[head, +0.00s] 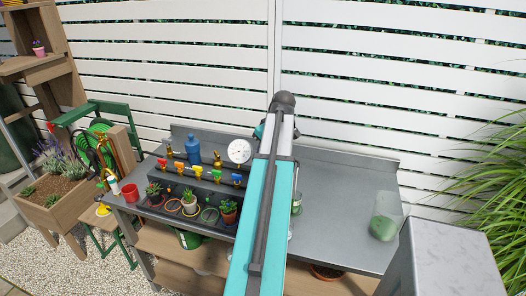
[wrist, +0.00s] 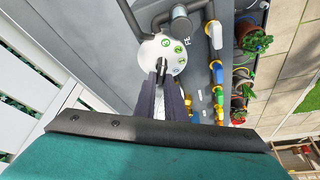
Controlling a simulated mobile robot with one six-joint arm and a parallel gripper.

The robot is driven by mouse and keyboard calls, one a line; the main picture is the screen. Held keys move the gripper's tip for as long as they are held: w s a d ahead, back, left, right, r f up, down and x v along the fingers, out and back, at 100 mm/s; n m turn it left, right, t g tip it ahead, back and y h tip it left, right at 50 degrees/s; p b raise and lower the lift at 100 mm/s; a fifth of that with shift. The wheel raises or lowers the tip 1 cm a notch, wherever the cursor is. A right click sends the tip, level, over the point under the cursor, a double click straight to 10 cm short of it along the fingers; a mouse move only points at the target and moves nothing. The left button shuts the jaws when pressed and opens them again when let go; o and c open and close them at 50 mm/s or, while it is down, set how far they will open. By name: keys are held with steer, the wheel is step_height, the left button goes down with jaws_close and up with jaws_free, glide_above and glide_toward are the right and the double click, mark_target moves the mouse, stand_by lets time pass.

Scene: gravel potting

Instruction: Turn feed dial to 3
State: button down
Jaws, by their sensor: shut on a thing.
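In the head view my teal arm stretches over the bench and covers the gripper and the dial.
A white round gauge (head: 239,151) stands just left of my arm. A glass with green contents (head: 384,226) stands at right.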

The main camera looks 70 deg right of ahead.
steer(key=c, duration=1.8)
jaws_free()
steer(key=shift+r, duration=0.1)
steer(key=shift+b+v, duration=1.5)
steer(key=shift+v, duration=5.35)
steer(key=shift+r, duration=0.1)
